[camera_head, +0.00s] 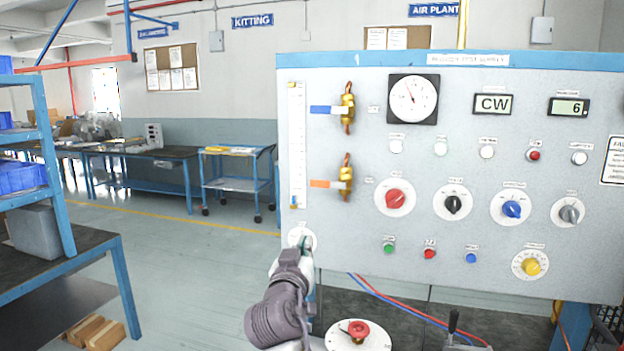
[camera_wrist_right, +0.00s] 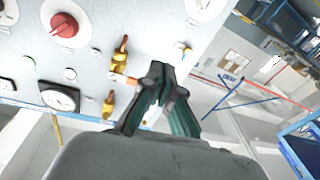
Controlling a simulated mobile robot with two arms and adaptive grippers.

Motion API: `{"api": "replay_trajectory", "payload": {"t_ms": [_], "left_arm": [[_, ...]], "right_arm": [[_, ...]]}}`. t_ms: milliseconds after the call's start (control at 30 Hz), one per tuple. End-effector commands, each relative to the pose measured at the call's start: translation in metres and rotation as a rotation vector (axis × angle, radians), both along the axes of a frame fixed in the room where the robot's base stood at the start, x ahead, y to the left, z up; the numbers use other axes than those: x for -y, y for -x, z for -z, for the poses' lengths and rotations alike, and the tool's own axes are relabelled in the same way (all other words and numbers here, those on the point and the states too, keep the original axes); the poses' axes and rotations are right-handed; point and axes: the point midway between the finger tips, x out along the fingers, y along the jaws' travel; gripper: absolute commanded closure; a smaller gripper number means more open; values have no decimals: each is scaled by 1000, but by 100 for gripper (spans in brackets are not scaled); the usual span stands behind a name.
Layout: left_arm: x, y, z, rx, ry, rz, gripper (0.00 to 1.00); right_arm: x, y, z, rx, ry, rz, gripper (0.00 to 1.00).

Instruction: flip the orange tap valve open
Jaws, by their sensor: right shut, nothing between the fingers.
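The orange tap valve (camera_head: 346,178) is a brass valve with copper pipe ends on the grey panel's left side. Its orange lever (camera_head: 322,184) lies horizontal, pointing left, across the upright pipe. In the right wrist view the valve (camera_wrist_right: 119,61) is left of the fingers, and its lever reaches toward the left fingertip; I cannot tell whether they touch. My right gripper (camera_head: 304,244) is shut and empty, below and left of the valve in the head view; its fingers also show in the right wrist view (camera_wrist_right: 164,78). My left gripper is out of view.
A similar valve with a blue lever (camera_head: 328,109) sits directly above. A white ruler strip (camera_head: 297,145) runs along the panel's left edge. A round white fitting (camera_head: 300,237) is behind my right gripper. A red knob (camera_head: 394,197) is to the right. Open floor lies left of the panel.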

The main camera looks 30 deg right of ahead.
Motion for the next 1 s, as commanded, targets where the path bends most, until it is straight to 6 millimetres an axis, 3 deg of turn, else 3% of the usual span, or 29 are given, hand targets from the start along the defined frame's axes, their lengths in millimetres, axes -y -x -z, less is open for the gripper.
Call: {"api": "replay_trajectory", "payload": {"t_ms": [33,100,200,300,767,1000], "left_arm": [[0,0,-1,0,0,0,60],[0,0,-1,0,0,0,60],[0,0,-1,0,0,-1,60],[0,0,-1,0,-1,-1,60],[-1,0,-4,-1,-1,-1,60],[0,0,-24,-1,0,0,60]], "right_arm": [[1,-4,-34,67,21,21,100],[3,-5,-68,138,47,45,100],[4,-3,-102,209,75,69,100],[4,-2,-119,243,89,83,100],[7,-4,-127,254,96,87,100],[33,-25,-143,251,99,90,100]]}}
